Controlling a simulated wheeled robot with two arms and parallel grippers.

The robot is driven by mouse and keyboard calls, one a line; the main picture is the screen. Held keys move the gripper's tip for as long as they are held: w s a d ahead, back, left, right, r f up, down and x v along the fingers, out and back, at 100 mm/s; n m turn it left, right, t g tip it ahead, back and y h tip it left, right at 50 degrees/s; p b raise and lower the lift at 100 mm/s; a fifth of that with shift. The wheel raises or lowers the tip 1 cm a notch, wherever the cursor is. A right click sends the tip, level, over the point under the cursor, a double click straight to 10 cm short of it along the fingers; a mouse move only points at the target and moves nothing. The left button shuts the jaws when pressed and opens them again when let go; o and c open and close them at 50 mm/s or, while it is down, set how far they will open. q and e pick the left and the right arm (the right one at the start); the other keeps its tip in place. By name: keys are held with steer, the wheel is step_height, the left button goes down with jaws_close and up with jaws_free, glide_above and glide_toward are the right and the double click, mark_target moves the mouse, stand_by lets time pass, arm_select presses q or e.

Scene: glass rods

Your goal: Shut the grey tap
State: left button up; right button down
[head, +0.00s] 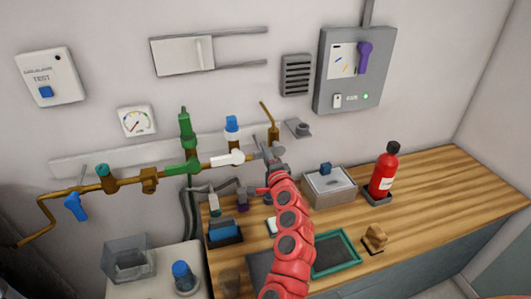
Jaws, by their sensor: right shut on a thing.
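The grey tap (271,151) sits at the right end of the brass pipe on the back wall, just right of the white lever. My right gripper (270,165) is at the end of the red arm that reaches up from the bottom, and it is shut on the grey tap. The gripper and arm cover part of the tap, so the exact angle of its handle is hard to tell. My left gripper does not show.
Along the brass pipe (128,180) are a white lever (228,158), a green valve (184,142) and a blue handle (75,207). A metal box (330,188) and a red extinguisher (384,172) stand on the wooden counter (450,190). The counter's right part is clear.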

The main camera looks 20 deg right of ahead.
steer(key=shift+r+m, duration=0.1)
steer(key=shift+m, duration=0.3)
steer(key=c, duration=0.6)
jaws_free()
steer(key=shift+s, duration=0.1)
steer(key=s+p, duration=0.1)
steer(key=s, duration=0.4)
steer(key=s+p, duration=0.1)
steer(key=s, duration=0.5)
steer(key=s+p, duration=0.1)
steer(key=s, duration=0.5)
steer(key=shift+s+d, duration=0.1)
steer(key=shift+d, duration=0.2)
